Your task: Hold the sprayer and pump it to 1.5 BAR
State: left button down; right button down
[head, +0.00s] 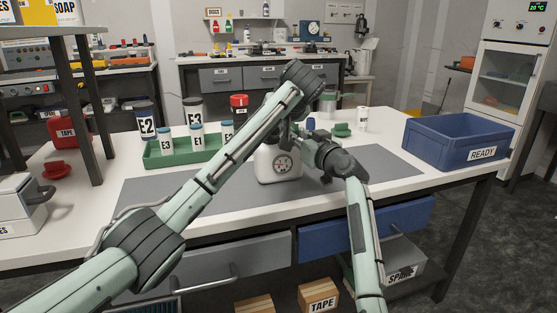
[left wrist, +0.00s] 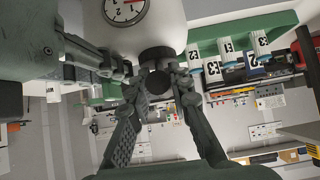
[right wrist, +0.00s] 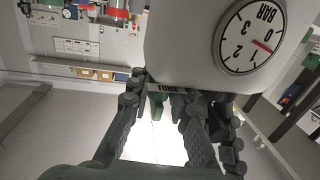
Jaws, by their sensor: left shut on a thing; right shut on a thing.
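The sprayer (head: 278,168) is a white bottle with a round gauge (head: 283,164), standing upright on the grey mat. In the right wrist view the gauge (right wrist: 250,36) appears upside down; its red needle seems to lie between 0 and 1. My left gripper (left wrist: 160,82) is shut on the dark pump handle (left wrist: 158,56) above the bottle. My right gripper (right wrist: 168,92) is shut at the sprayer's upper part, on the right in the head view; its exact hold is partly hidden. The sprayer's top is hidden behind my arms in the head view.
A green tray (head: 168,158) with several labelled bottles stands left of the sprayer. A blue READY crate (head: 440,151) stands at the right. A white bottle (head: 362,119) and a green item (head: 343,129) stand behind. The mat (head: 385,165) is clear on the right.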

pick_arm(q)
jog(key=shift+r, duration=0.2)
jog(key=shift+r, duration=2.55)
jog(key=shift+f, duration=2.85)
jog(key=shift+r, duration=0.2)
jog(key=shift+r, duration=2.65)
jog(key=shift+f, duration=2.75)
jog(key=c, duration=1.3)
grip_release()
jog(key=shift+r, duration=0.1)
